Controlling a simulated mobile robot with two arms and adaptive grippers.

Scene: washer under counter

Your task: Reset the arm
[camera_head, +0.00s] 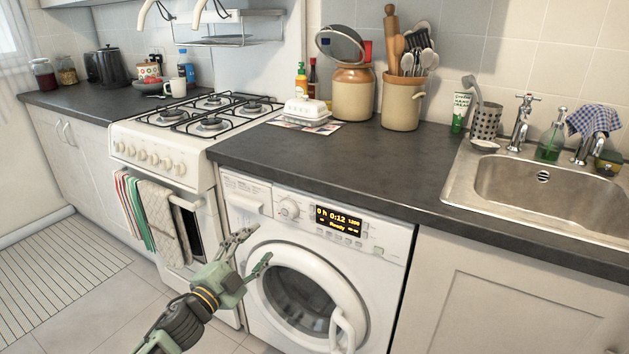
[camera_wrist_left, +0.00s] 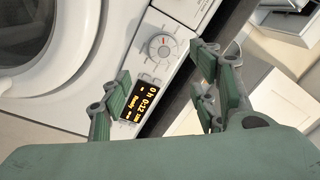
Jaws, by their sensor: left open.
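My left gripper (camera_head: 254,250) is open and empty in the head view, in front of the upper left part of the washer (camera_head: 258,196). In the left wrist view its green fingers (camera_wrist_left: 155,92) are spread apart, with the washer's panel behind them. The washer's door (camera_head: 308,296) is shut, with its handle (camera_head: 343,328) on the right side. The display (camera_head: 339,220) reads "0:12" and "Ready". The dial (camera_wrist_left: 163,46) also shows in the left wrist view. My right gripper is not in view.
A stove (camera_head: 160,158) with striped and beige towels on its oven rail stands left of the washer. A dark counter (camera_head: 335,165) runs above, with a utensil crock (camera_head: 401,102), a lidded jar (camera_head: 353,92) and a sink (camera_head: 545,192). Floor shows at lower left, with a striped mat (camera_head: 55,285).

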